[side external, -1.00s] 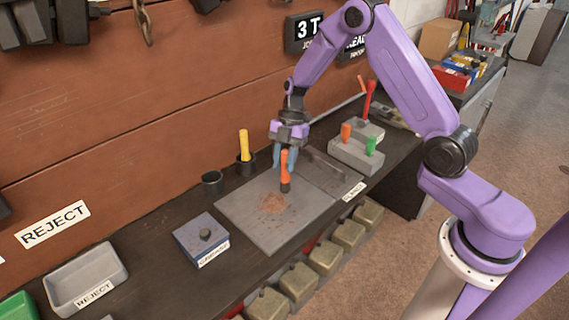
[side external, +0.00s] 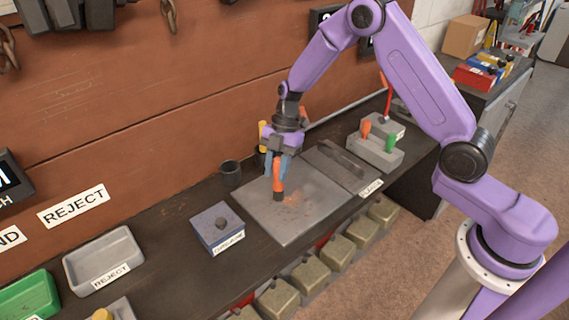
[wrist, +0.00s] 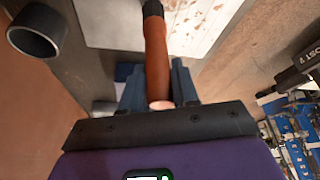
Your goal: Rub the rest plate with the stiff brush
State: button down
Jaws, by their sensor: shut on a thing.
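My gripper (side external: 280,166) is shut on the orange-handled brush (side external: 278,179), dark end down. The brush also shows in the wrist view (wrist: 156,55), running forward from between the fingers. The rest plate (side external: 278,224) is a flat grey square on the bench, with a faint rust-coloured patch (side external: 298,199) near its middle. In the wrist view the plate (wrist: 105,22) looks pale with brownish specks. The brush's dark end is over the left part of the plate, left of the patch. It looks at or just above the surface; contact is not clear.
A dark empty cup (side external: 231,173) and a blue-grey box (side external: 217,226) stand left of the plate. A yellow handle (side external: 263,134) shows behind my gripper. A grey block (side external: 375,151) with orange and green handles stands right. A grey reject tray (side external: 103,258) lies far left.

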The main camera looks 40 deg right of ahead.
jog(key=shift+a, duration=0.5)
jog(key=shift+w+a, duration=0.15)
jog(key=shift+w, duration=0.05)
jog(key=shift+w+d, duration=0.35)
jog(key=shift+d, duration=5.05)
notch_tip(320, 180, up, 8)
